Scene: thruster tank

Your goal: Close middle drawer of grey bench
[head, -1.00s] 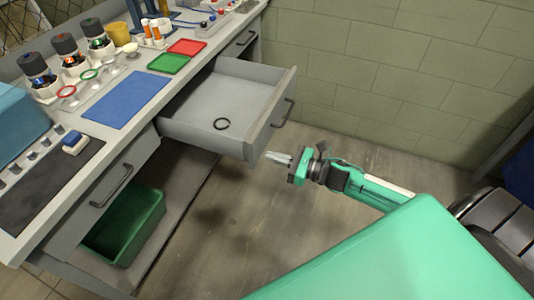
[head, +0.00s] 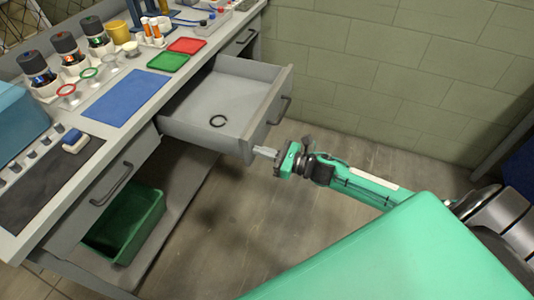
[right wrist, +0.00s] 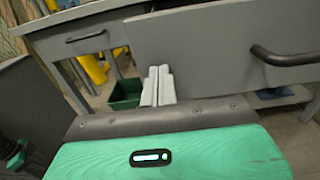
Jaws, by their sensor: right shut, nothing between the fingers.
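The middle drawer (head: 222,98) of the grey bench (head: 62,232) stands pulled out, with a black ring (head: 218,121) lying on its floor. Its dark handle (head: 281,110) is on the front panel. My right gripper (head: 264,152) is shut and empty, its fingertips at the near lower corner of the drawer front, touching or very close. In the right wrist view the closed fingers (right wrist: 158,86) point at the grey drawer front (right wrist: 215,50), left of the handle (right wrist: 285,56). My left gripper is not in view.
A closed left drawer (head: 105,190) has its own handle, and a green bin (head: 128,225) stands on the shelf below. Bottles, a blue mat (head: 127,98) and red and green trays cover the benchtop. Floor right of the drawer is clear up to the block wall.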

